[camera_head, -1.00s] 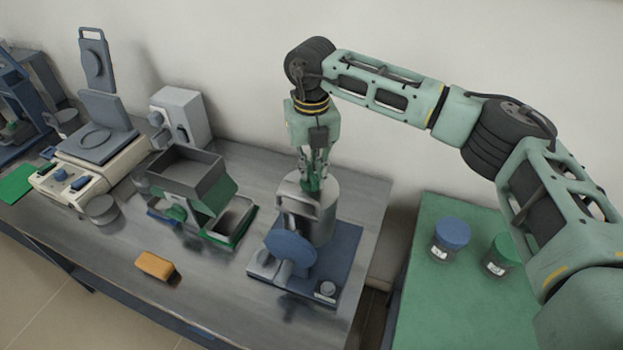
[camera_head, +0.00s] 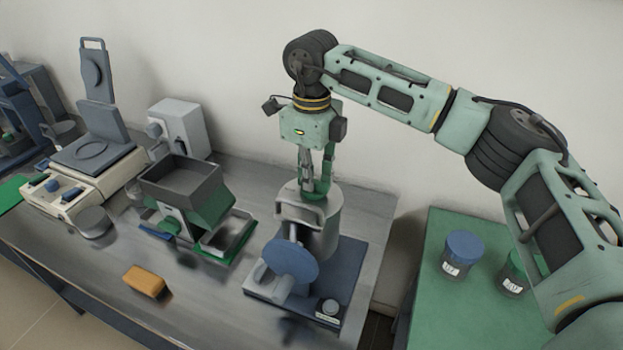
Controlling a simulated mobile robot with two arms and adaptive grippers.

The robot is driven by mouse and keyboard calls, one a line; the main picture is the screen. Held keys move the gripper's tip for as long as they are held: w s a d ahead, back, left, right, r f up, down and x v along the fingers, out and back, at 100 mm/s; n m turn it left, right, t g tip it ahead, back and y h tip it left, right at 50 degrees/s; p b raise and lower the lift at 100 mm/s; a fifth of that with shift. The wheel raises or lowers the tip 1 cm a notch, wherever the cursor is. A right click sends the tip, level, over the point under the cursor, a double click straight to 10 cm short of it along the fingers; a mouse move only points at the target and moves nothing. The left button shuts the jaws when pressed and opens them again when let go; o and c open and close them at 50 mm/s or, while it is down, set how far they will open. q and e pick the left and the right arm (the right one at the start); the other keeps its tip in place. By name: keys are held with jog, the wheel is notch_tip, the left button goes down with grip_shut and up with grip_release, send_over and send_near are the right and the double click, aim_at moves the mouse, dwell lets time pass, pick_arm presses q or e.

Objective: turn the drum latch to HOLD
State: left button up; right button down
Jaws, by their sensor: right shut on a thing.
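The grey drum (camera_head: 327,222) stands on a blue base plate (camera_head: 345,272) near the right end of the steel bench. A blue disc (camera_head: 292,262) is mounted at its front. My right gripper (camera_head: 314,190) points down at the drum's top and is shut there. The small part between its fingers, taken as the drum latch, is hidden by the fingers, and its HOLD mark cannot be made out. My left gripper is not in view.
A grey hopper (camera_head: 182,178) over a green tray stands left of the drum. An orange block (camera_head: 144,281) lies at the bench front. Jars with blue (camera_head: 464,244) and green lids stand on the green table (camera_head: 425,300).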

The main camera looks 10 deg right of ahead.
jog(key=shift+n, duration=0.7)
jog(key=c, duration=1.8)
grip_release()
jog(key=shift+r, duration=0.1)
notch_tip(320, 180, up, 12)
